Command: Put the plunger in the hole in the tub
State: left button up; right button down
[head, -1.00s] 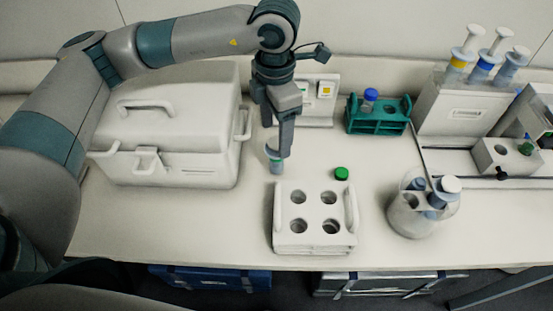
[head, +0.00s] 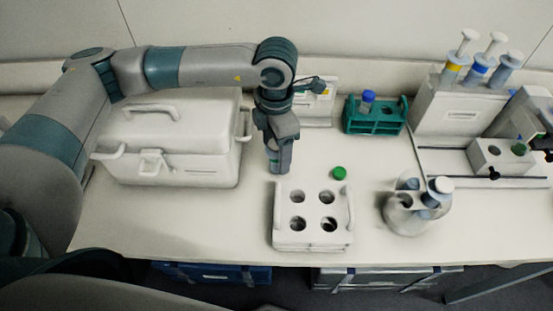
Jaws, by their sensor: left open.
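The round pale tub (head: 397,222) stands at the right of the bench, with openings in its top. A plunger with a white cap (head: 440,186) rises from its right side. How deep it sits is unclear. Other white-topped plungers, with a yellow (head: 451,70), a blue (head: 477,72) and a grey band (head: 505,72), stand upright in a rack at the upper right. My left gripper (head: 278,168) points down, open, behind the four-hole block and well left of the tub. A small grey-blue tube (head: 271,157) is at its fingers, partly hidden. My right gripper is not visible.
The white block with holes (head: 285,240) is just in front of my left gripper. A green cap (head: 339,173) lies to the right. A teal rack (head: 375,126) holds a blue-capped tube. A large white case (head: 200,165) stands left. Bare bench lies between block and tub.

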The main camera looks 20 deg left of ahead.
pick_arm(q)
jog(key=shift+c, duration=0.2)
jog(key=c, duration=1.5)
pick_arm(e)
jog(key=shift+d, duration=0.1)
pick_arm(q)
jog(key=shift+r, duration=0.2)
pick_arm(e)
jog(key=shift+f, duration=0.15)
